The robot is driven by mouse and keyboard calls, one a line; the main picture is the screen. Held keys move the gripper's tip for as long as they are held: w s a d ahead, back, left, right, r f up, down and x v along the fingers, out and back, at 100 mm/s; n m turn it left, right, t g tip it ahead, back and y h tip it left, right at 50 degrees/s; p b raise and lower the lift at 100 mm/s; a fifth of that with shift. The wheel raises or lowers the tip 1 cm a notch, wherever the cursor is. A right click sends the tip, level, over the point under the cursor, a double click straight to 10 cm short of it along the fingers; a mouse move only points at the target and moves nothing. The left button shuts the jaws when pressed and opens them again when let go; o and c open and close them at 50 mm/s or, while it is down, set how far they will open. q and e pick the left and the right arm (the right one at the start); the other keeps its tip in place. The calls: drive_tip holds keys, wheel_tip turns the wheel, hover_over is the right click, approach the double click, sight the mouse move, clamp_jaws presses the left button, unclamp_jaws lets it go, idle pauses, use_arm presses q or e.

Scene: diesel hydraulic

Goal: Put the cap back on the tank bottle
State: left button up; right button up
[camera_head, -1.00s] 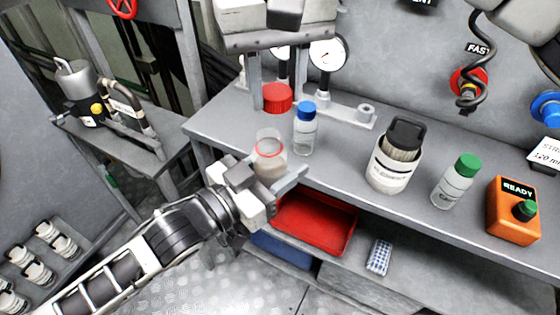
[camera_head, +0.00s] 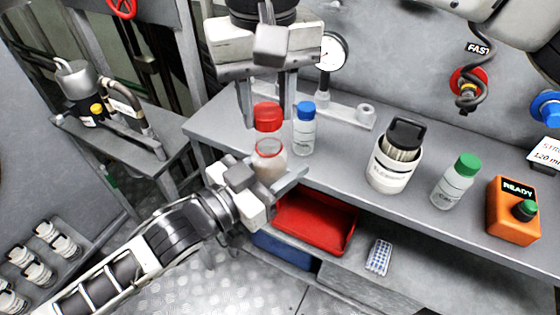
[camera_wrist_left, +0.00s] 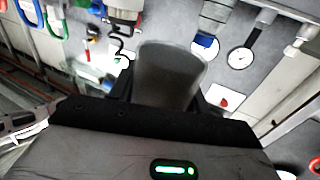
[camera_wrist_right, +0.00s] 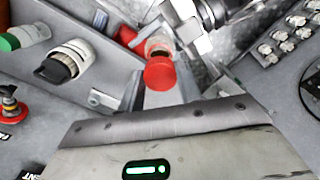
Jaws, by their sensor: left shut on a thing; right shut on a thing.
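The right wrist view shows the cap (camera_wrist_right: 160,73) in front of the bottle neck (camera_wrist_right: 159,44).
A blue-capped bottle (camera_head: 305,130) stands close to the right of the tank bottle. Further right are a white canister (camera_head: 393,172), a green-capped bottle (camera_head: 455,185) and an orange READY box (camera_head: 513,212). A red tray (camera_head: 312,222) lies below the bench edge.

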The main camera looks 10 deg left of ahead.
sight(269, 156)
drive_tip(key=shift+f, duration=0.25)
drive_tip(key=shift+s+f, duration=0.1)
idle(0.6)
drive_tip(key=shift+f, duration=0.8)
drive_tip(key=shift+f, duration=0.55)
